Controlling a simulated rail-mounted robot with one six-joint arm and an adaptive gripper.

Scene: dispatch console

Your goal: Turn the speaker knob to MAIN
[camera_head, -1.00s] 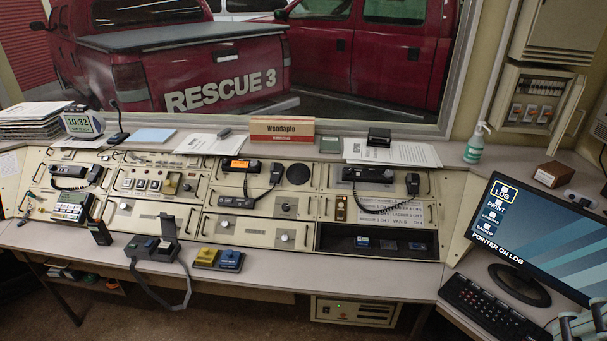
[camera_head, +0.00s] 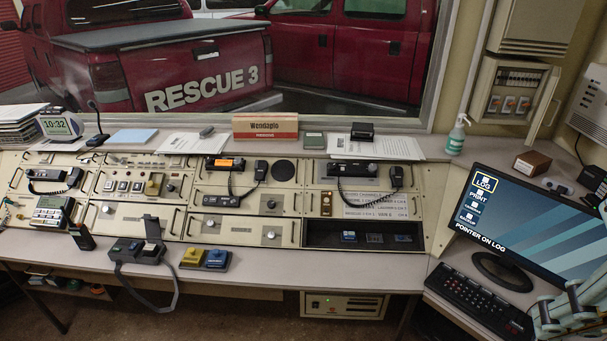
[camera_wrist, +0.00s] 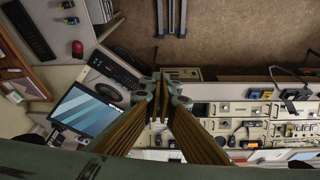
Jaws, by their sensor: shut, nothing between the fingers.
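The dispatch console (camera_head: 222,207) runs across the head view with several cream panels. A round black speaker grille (camera_head: 284,170) sits right of centre. A small knob (camera_head: 271,204) is on the panel just below it, and another knob (camera_head: 270,235) is on the lower panel. The labels are too small to read, so I cannot tell which is the speaker knob or where it points. My gripper (camera_wrist: 171,76) is shut and empty in the wrist view, in the air, apart from the console. Part of my arm shows at the bottom right of the head view.
A monitor (camera_head: 535,225) and a black keyboard (camera_head: 487,302) stand on the desk at right. Corded handsets hang over the panels. A desk unit with a cable (camera_head: 139,250) and a blue-and-yellow pair of small boxes (camera_head: 205,258) sit on the front ledge. The ledge right of them is clear.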

